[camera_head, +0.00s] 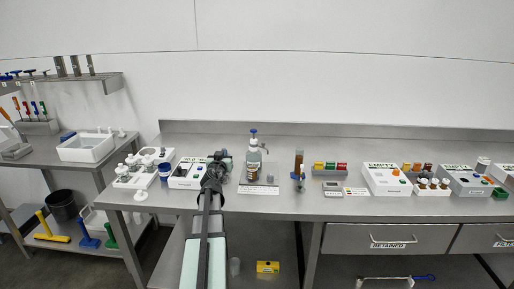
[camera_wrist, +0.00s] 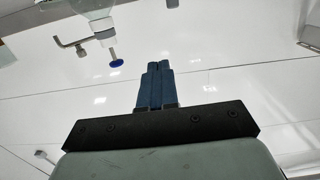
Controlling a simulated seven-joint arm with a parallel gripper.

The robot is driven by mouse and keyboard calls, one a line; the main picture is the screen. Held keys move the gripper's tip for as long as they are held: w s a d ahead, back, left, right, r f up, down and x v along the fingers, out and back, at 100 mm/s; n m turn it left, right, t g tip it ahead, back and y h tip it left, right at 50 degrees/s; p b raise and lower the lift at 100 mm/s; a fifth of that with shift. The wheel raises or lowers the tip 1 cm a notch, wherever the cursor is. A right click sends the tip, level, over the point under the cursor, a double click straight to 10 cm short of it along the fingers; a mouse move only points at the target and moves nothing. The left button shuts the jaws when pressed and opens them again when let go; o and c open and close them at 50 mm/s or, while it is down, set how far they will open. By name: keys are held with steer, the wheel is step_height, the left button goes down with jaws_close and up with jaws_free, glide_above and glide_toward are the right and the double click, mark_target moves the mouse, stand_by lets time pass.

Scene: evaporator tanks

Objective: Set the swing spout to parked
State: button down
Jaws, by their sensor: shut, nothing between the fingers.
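A bottle with a blue-knobbed dispenser top (camera_head: 253,132) stands on the bench, right of my arm. A short spout (camera_head: 263,147) appears to stick out to the right of its top. In the wrist view the bottle top is upside down at the upper left, with its blue knob (camera_wrist: 116,63) pointing down and a bent spout (camera_wrist: 70,42) reaching left. I cannot tell which marked position the spout is in. My gripper (camera_wrist: 155,68) is shut and empty, apart from the dispenser. In the head view my gripper (camera_head: 222,156) is left of the bottle, partly hidden by my arm.
A white box (camera_head: 186,179) and several white fittings stand left of my arm. White boxes line the bench's right. The wall behind is bare.

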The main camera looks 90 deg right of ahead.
steer(key=w+d+g, duration=0.1)
steer(key=w+d, duration=0.2)
steer(key=w, duration=0.5)
steer(key=s+a+m+g+y, duration=0.2)
steer(key=s+m+g+y, duration=0.3)
steer(key=s+m+g, duration=0.6)
steer(key=shift+n+g, duration=0.3)
steer(key=shift+n, duration=0.5)
steer(key=x, duration=1.3)
steer(key=shift+s+d, duration=0.1)
steer(key=shift+s, duration=0.15)
